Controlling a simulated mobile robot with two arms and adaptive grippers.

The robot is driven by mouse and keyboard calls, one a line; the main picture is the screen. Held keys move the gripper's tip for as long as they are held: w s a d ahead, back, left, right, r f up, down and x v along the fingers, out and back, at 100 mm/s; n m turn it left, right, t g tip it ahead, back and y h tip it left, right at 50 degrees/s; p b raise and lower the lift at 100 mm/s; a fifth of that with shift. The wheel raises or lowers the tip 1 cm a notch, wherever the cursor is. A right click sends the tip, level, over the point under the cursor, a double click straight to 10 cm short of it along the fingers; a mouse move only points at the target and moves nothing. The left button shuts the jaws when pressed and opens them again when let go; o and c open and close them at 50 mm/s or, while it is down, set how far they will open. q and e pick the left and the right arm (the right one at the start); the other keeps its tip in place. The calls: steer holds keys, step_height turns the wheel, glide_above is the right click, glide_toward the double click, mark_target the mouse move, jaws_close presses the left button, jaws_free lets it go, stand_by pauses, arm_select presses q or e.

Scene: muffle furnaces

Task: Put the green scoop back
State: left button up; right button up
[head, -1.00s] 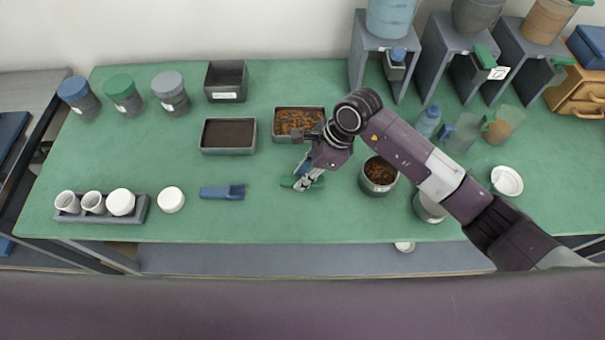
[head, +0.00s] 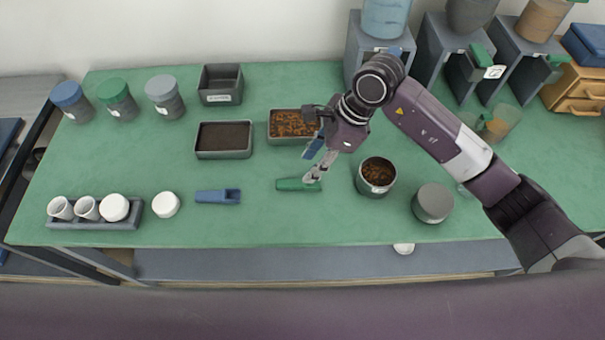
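The green scoop (head: 292,184) lies flat on the green table top, right of the blue scoop (head: 212,197). My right gripper (head: 310,168) is over the scoop's right end. Its fingers look spread apart, one grey and one with a blue face. The grey fingertip overlaps the scoop's right end in the picture; I cannot tell whether it touches. The scoop looks at rest on the table, not lifted. My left gripper is not in view.
A round tin of brown material (head: 377,177) and a grey lidded jar (head: 433,203) stand right of the gripper. Trays of brown pieces (head: 292,140) and dark material (head: 224,154) lie behind. A white lid (head: 165,204) is at left.

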steer(key=shift+v, duration=2.35)
steer(key=shift+f, duration=0.1)
